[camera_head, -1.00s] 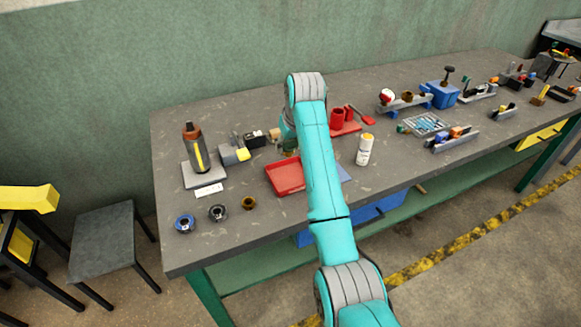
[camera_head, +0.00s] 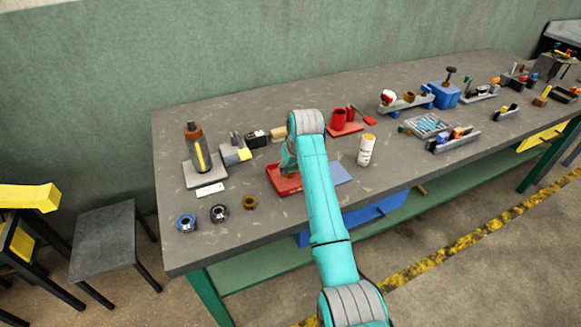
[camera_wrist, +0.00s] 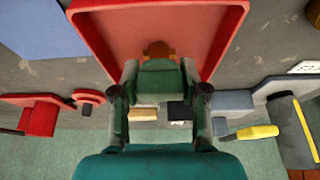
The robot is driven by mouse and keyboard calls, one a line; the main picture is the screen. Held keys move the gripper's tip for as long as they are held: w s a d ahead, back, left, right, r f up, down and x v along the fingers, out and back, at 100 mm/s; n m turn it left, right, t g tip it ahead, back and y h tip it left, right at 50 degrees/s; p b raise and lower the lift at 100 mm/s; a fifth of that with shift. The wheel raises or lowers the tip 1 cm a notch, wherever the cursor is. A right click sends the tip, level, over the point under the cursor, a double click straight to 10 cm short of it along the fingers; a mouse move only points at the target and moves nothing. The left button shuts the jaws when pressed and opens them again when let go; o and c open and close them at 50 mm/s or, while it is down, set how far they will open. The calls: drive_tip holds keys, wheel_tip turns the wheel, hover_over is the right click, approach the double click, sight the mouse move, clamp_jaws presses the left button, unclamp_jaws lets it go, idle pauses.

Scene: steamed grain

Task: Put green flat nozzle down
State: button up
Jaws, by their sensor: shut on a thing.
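My gripper (camera_wrist: 159,72) is shut on the green flat nozzle (camera_wrist: 160,82), a green piece between the fingers in the wrist view. A small orange-brown part shows just beyond it; I cannot tell whether it belongs to the nozzle. The gripper is over the red tray (camera_head: 277,181), near one of its edges; the tray fills the top of the wrist view (camera_wrist: 95,35). In the head view my arm hides the tray's right side and most of the gripper (camera_head: 288,170). Contact between nozzle and tray cannot be told.
Left of the tray are a bottle (camera_head: 193,150) on a grey base and several small rings near the front edge. A blue mat (camera_head: 342,173) and a white bottle (camera_head: 366,150) stand right. A red holder (camera_head: 343,125) and small blocks (camera_head: 257,141) are behind.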

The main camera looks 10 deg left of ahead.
drive_tip(key=o, duration=1.3)
drive_tip(key=shift+f, duration=0.1)
drive_tip(key=shift+c, duration=0.2)
drive_tip(key=v, duration=1.2)
drive_tip(key=shift+a, duration=0.1)
